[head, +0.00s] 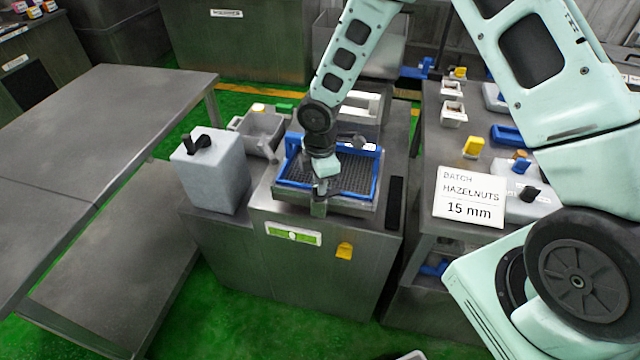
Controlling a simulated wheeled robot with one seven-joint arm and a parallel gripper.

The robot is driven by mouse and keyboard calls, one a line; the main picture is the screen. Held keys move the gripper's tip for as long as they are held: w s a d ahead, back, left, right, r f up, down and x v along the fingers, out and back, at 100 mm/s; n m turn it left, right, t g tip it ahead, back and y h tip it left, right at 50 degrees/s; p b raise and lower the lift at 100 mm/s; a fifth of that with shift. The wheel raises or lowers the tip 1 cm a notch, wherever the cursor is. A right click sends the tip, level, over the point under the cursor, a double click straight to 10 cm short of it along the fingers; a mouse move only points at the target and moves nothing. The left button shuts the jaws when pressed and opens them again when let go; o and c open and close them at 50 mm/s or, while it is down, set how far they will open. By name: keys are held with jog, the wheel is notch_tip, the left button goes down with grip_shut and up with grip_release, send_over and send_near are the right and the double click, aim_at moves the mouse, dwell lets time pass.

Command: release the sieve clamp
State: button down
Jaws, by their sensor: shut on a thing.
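The sieve (357,172), a dark mesh in a blue frame, sits in a grey metal tray on top of the steel cabinet (330,258). My gripper (319,206) points down at the front edge of the sieve, left of its middle. It is shut on a small grey part there, which looks like the sieve clamp (318,209). My gripper hides much of this part, so I cannot tell the clamp's exact position.
A grey canister (211,172) with a black handle stands left of the sieve. A grey bin (262,130) is behind it. A sign (469,197) reading "BATCH HAZELNUTS 15 mm" stands at the right. A bare steel table (95,150) is at the left.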

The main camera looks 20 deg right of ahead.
jog(key=m+b, duration=0.1)
jog(key=m, duration=0.2)
jog(key=shift+m, duration=0.4)
jog(key=shift+m+b, duration=0.6)
jog(key=shift+m, duration=1.1)
jog(key=c, duration=1.4)
grip_release()
jog(key=shift+c, duration=0.2)
notch_tip(320, 180, up, 17)
jog(key=b, duration=0.1)
jog(key=shift+r, duration=0.2)
